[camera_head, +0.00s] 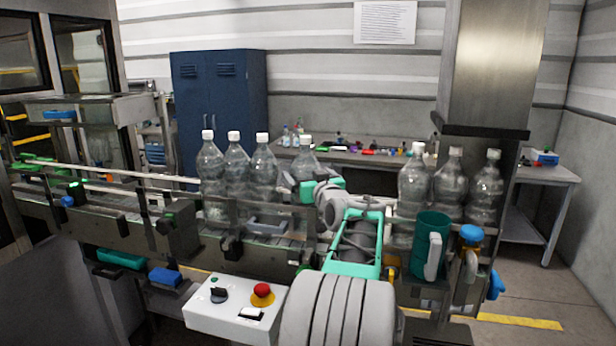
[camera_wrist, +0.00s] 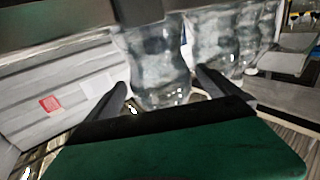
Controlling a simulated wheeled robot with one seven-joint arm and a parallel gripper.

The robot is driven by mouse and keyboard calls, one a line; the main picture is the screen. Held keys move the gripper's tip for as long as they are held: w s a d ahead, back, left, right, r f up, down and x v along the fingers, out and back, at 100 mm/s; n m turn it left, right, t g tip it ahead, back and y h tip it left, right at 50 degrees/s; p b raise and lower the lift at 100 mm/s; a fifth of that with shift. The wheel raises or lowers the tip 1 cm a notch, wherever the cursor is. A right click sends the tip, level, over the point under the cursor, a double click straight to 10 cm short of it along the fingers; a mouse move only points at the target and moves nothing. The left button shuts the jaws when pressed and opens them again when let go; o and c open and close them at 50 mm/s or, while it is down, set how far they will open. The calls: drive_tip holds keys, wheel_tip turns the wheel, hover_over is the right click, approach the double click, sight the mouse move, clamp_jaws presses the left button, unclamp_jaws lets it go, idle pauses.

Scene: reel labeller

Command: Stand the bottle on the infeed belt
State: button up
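In the head view a clear, white-capped bottle (camera_head: 306,158) is upright at the belt, right of three similar bottles. My arm hides its lower part, so I cannot see its base. My gripper (camera_head: 308,188) is at this bottle. In the wrist view my gripper's (camera_wrist: 161,80) two dark fingers are spread, with the bottle (camera_wrist: 155,60) between or just beyond their tips. A narrow gap shows by the right finger; contact at the left one is unclear. The infeed belt (camera_head: 185,190) runs from the left to my gripper.
Three bottles (camera_head: 236,168) stand close on the left. Several bottles, including one at the far right (camera_head: 486,188), stand right of my arm. A control box with a red button (camera_head: 262,294) stands in front of the belt.

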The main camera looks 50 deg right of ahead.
drive_tip(key=shift+r, duration=0.15)
drive_tip(key=shift+s+a, duration=0.15)
drive_tip(key=shift+s, duration=0.15)
drive_tip(key=b+v, duration=0.4)
drive_tip(key=v, duration=0.7)
drive_tip(key=w+a+f+n+g+y, duration=0.1)
drive_tip(key=w+a+f+g+y, duration=0.15)
drive_tip(key=a+f, duration=0.6)
drive_tip(key=w+a+f+n+g+y, duration=0.1)
drive_tip(key=w+a+f+n+y, duration=0.2)
drive_tip(key=a, duration=1)
drive_tip(key=w+a+f+g+y, duration=0.25)
drive_tip(key=w+a+f, duration=0.35)
drive_tip(key=a, duration=0.5)
drive_tip(key=s+a+f+n+g+y, duration=0.1)
drive_tip(key=s+a+f+g, duration=0.4)
drive_tip(key=s+a+f, duration=0.8)
drive_tip(key=s+a+n, duration=0.1)
drive_tip(key=s+a, duration=0.1)
drive_tip(key=s, duration=0.1)
drive_tip(key=shift+a+n+g+y, duration=0.3)
drive_tip(key=shift+a+n+y, duration=0.05)
drive_tip(key=shift+n+y, duration=0.05)
drive_tip(key=shift+w, duration=0.1)
